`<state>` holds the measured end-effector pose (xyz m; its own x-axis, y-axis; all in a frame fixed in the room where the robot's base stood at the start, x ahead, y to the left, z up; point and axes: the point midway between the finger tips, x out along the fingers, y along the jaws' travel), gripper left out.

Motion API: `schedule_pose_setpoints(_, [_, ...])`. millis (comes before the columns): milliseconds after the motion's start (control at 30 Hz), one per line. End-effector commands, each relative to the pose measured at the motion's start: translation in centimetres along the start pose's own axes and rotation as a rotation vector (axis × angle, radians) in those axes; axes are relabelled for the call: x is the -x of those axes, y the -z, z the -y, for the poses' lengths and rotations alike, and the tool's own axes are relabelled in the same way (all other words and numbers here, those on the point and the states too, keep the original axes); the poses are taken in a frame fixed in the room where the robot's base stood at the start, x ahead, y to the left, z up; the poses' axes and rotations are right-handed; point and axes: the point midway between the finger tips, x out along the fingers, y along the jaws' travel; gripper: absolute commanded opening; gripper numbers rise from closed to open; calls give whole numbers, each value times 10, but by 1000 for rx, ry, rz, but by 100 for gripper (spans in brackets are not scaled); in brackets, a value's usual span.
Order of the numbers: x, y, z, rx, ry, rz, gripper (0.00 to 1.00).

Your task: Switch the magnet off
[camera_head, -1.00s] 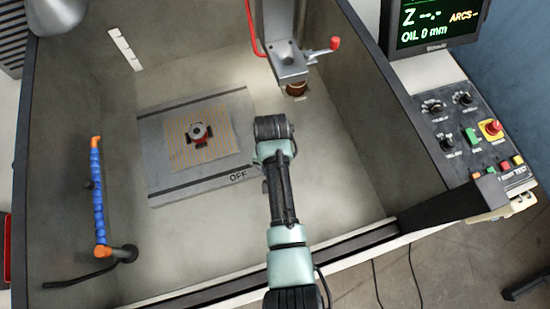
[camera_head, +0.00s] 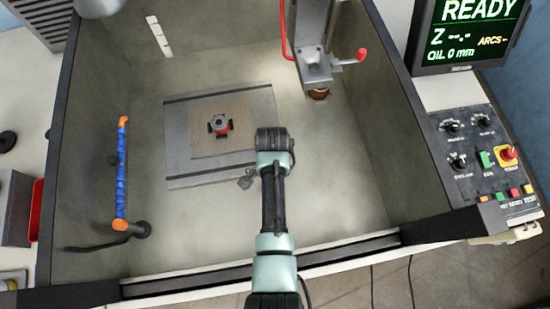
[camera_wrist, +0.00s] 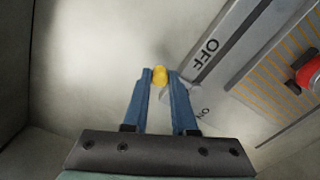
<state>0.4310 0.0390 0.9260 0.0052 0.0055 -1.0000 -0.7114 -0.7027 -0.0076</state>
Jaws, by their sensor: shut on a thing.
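The magnet (camera_head: 178,172) is a flat grey plate with a yellow-lined square on the tank floor. It also shows at the right of the wrist view (camera_wrist: 228,48), with OFF and ON lettered along its side. A grey lever piece (camera_head: 246,180) sticks out at its front edge. In the head view my arm hides the fingers.
A red and grey workpiece (camera_head: 221,126) sits on the plate. The machine head (camera_head: 315,68) with a red-knobbed handle hangs behind my arm. A blue hose (camera_head: 121,175) stands at the left. Tank walls surround the floor, which is clear at front. The screen (camera_head: 470,35) reads READY.

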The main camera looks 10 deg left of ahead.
Motion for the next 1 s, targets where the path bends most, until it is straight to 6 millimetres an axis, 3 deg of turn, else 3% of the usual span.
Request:
schedule_pose_setpoints(433, [1,1,1,-11,4,-3,0])
schedule_pose_setpoints(467, [1,1,1,-10,4,-3,29])
schedule_pose_setpoints(600, [1,0,1,-10,3,-2,54])
schedule_pose_setpoints(1000, [4,0,1,-8,3,-1,56])
